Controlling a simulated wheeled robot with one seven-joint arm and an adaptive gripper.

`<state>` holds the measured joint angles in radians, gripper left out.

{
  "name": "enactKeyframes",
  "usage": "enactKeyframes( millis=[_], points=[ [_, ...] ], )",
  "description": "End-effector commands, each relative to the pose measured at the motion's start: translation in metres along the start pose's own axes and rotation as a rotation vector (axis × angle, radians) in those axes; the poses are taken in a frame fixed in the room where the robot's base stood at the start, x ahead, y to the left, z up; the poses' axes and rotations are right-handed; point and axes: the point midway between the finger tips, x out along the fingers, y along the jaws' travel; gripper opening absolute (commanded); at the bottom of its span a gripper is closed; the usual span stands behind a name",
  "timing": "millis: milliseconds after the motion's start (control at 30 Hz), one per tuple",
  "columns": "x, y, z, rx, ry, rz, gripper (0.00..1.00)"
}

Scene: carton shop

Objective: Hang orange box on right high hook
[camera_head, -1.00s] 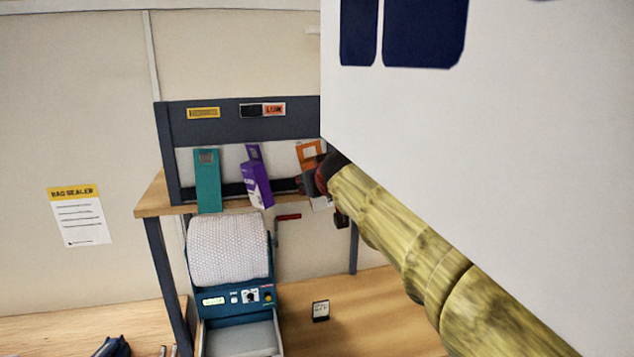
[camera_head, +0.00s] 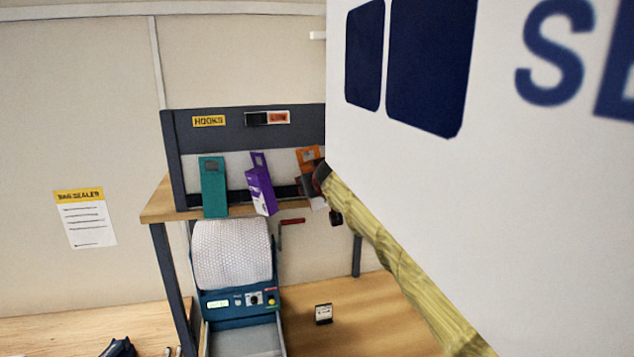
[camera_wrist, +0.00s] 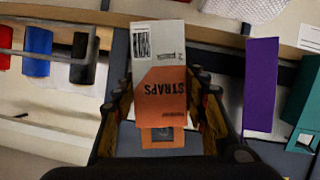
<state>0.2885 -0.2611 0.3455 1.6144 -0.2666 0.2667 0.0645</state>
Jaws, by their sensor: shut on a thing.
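The orange box (camera_wrist: 162,95) is orange and white with upside-down STRAPS lettering. It sits between the fingers of my gripper (camera_wrist: 165,90), which is shut on it. In the head view the orange top of the box (camera_head: 307,154) shows right of a purple box, in front of the dark hook rack (camera_head: 225,132). My gripper (camera_head: 319,178) and a white surface hide part of it there. The right high hook cannot be made out, and I cannot tell whether the box touches any hook.
A teal box (camera_head: 213,188) and the purple box (camera_head: 262,188) are at the rack, left of the orange box. A bag sealer (camera_head: 238,300) with a bubble-wrap roll (camera_head: 232,254) stands below. A large white surface with blue marks blocks the right of the head view.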

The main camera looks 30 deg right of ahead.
Motion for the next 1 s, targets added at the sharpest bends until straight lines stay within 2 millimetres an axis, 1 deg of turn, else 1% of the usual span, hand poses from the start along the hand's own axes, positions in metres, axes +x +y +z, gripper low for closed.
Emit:
enactKeyframes(
  millis=[400,600,1000],
  points=[
    [0.021,0.0,-0.009,-0.001,0.001,0.0,0.15],
    [0.032,-0.002,-0.005,-0.001,0.0,0.0,0.15],
    [0.036,-0.002,-0.005,0.0,0.001,0.0,0.15]
  ],
)
